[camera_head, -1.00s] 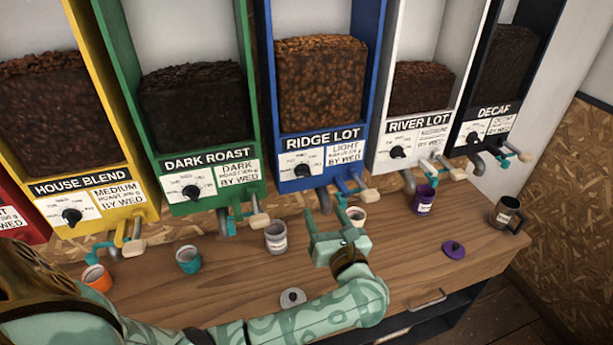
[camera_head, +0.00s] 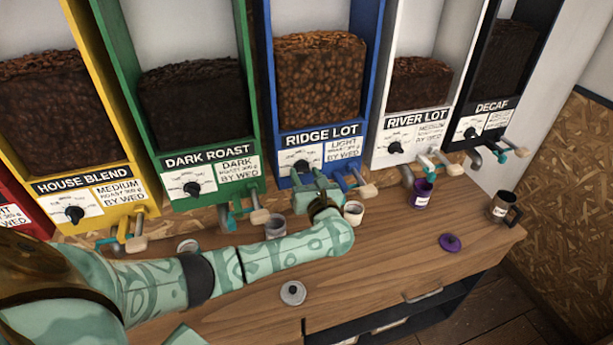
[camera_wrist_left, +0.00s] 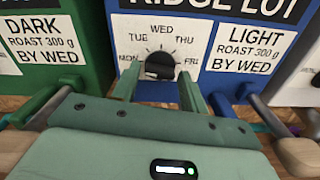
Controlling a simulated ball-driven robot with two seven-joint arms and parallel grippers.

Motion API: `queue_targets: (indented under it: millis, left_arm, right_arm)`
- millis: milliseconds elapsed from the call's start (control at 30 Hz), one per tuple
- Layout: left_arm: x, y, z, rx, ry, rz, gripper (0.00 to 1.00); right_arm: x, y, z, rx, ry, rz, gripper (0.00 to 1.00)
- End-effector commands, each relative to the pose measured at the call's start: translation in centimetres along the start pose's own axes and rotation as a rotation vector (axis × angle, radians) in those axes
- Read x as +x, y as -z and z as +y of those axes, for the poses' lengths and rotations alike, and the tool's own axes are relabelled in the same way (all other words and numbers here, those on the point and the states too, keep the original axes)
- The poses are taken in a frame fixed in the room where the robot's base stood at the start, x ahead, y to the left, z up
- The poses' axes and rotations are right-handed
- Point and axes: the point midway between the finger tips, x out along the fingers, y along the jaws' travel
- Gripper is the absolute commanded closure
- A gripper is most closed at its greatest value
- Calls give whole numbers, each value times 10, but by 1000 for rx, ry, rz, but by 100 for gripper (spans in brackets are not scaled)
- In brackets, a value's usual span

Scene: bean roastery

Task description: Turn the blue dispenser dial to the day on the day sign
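The blue dispenser (camera_head: 284,140), marked RIDGE LOT, stands in the middle of the row. Its black dial (camera_head: 301,167) also shows in the left wrist view (camera_wrist_left: 159,68), under the printed days MON, TUE, WED, THU and FRI. Which day the dial points at is hard to tell. A label (camera_wrist_left: 250,48) right of the dial reads LIGHT ROAST 300 g BY WED. I see no separate day sign. My left gripper (camera_head: 315,180) is open in front of the dial, with one finger to each side of it in the wrist view (camera_wrist_left: 160,85). My right gripper is not in view.
Yellow (camera_head: 133,188), green (camera_head: 250,150), white (camera_head: 440,105) and black (camera_head: 502,97) dispensers flank it, with levers and spouts jutting out below. A white cup (camera_head: 352,213), purple cup (camera_head: 421,195) and dark mug (camera_head: 501,209) stand on the wooden counter (camera_head: 390,265). Lids lie in front.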

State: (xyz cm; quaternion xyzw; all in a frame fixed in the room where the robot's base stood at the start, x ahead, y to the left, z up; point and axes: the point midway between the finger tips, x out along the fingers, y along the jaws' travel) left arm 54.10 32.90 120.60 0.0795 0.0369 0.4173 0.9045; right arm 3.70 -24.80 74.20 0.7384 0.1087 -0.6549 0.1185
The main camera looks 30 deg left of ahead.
Motion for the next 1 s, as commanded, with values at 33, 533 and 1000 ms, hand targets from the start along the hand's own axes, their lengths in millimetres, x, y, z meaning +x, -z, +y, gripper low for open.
queue_targets:
  millis: [33, 533, 1000]
  left_arm:
    - [0, 0, 0, 0, 0, 0, 71]
    - [-1, 2, 0, 64, 0, 3, 88]
    - [-1, -1, 0, 449, 0, 3, 88]
  right_arm:
    - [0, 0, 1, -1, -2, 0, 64]
    - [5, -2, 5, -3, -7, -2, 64]
    - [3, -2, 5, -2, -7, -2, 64]
